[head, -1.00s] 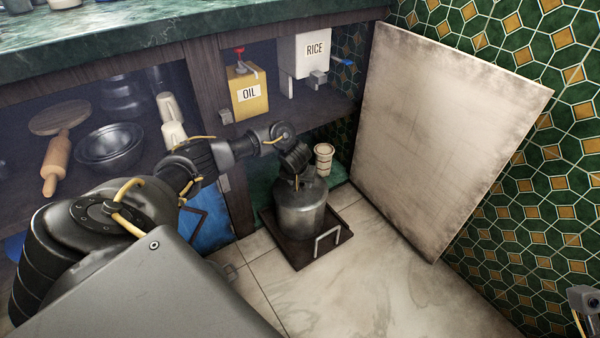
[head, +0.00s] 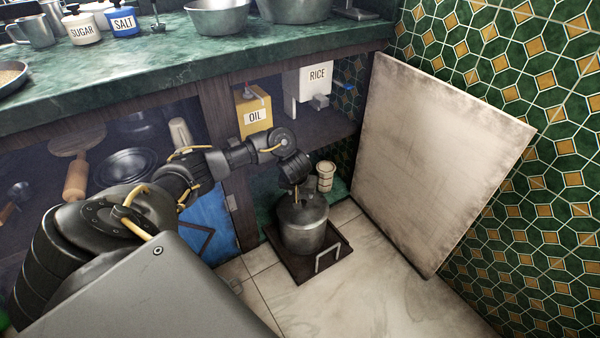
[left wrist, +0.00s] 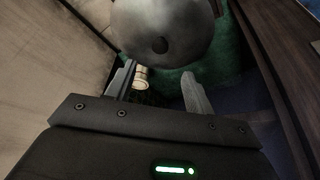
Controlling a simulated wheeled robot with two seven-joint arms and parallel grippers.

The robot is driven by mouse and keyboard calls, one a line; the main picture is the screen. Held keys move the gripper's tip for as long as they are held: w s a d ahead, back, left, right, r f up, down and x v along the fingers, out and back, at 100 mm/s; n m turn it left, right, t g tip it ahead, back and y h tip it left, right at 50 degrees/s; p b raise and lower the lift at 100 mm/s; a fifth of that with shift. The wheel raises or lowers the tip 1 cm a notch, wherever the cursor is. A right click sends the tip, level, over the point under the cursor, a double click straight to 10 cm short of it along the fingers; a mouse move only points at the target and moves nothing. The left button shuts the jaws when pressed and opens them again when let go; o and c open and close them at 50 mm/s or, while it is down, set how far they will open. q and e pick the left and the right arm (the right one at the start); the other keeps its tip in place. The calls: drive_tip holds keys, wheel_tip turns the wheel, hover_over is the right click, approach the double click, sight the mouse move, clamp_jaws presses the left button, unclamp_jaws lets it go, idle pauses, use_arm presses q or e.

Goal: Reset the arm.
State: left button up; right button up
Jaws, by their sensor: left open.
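My left arm reaches in from the left in the head view, and its wrist bends down over a grey metal canister (head: 303,228). The canister stands upright on a dark square tray (head: 333,262) with a pale handle. In the head view the fingers of my left gripper are too small and hidden to make out. In the left wrist view my left gripper (left wrist: 160,90) has its two fingers spread with nothing held between them. The canister's rounded metal surface (left wrist: 165,25) fills the top of that view, beyond the fingertips. My right gripper is out of view.
A large stained board (head: 435,160) leans on the tiled wall at right. Shelves hold an oil container (head: 253,115), a rice dispenser (head: 306,88) and bowls. A cream cup (head: 325,176) stands behind the canister. The green counter (head: 150,60) overhangs the shelves. The floor at front is clear.

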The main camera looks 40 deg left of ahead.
use_arm(q)
drive_tip(key=shift+s+d+r, duration=0.1)
drive_tip(key=shift+s+r, duration=0.05)
drive_tip(key=shift+r, duration=0.2)
